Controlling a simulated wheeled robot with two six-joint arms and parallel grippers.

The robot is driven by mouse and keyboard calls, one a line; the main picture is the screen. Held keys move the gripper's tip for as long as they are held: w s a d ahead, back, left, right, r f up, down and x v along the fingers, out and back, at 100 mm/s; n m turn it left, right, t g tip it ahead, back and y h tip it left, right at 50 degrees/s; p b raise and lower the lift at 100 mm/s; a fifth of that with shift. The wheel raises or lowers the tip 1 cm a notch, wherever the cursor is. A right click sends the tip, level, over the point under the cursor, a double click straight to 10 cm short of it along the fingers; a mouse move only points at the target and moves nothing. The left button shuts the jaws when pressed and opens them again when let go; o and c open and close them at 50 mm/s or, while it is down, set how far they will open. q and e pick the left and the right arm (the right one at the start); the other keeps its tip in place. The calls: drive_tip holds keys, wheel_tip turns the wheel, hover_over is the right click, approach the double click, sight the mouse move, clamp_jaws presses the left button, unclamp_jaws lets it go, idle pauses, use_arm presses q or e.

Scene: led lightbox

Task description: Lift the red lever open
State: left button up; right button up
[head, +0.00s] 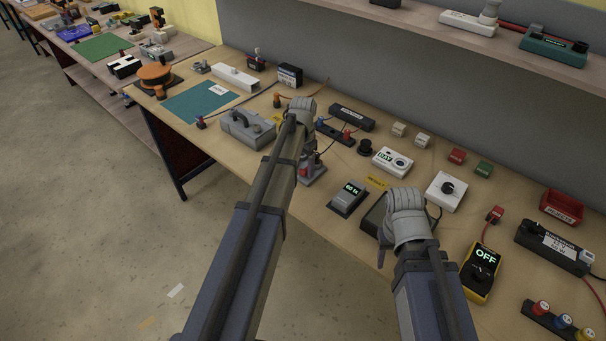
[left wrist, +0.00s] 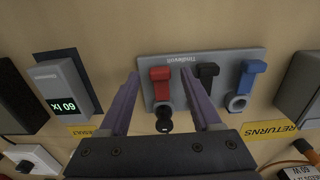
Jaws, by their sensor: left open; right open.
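A grey lever connector block (left wrist: 203,78) lies on the bench with a red lever (left wrist: 160,80), a black lever (left wrist: 207,76) and a blue lever (left wrist: 252,72) side by side. The block is partly hidden in the head view (head: 316,175). My left gripper (left wrist: 160,74) is open above it, one finger on each side of the red lever, the right finger between red and black. I cannot tell whether the fingers touch it. A round black part (left wrist: 164,122) sits just below the red lever. My right gripper (head: 405,208) is over the bench front; its fingers are largely hidden.
A meter reading 60 lx (head: 350,196) lies right of the block, with a yellow RESULT label (left wrist: 88,131) near it. A grey case (head: 247,128), a white DAY box (head: 392,162) and a yellow multimeter (head: 481,272) stand around.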

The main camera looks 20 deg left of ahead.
use_arm(q)
drive_tip(key=shift+f, duration=0.25)
clamp_jaws()
idle(0.4)
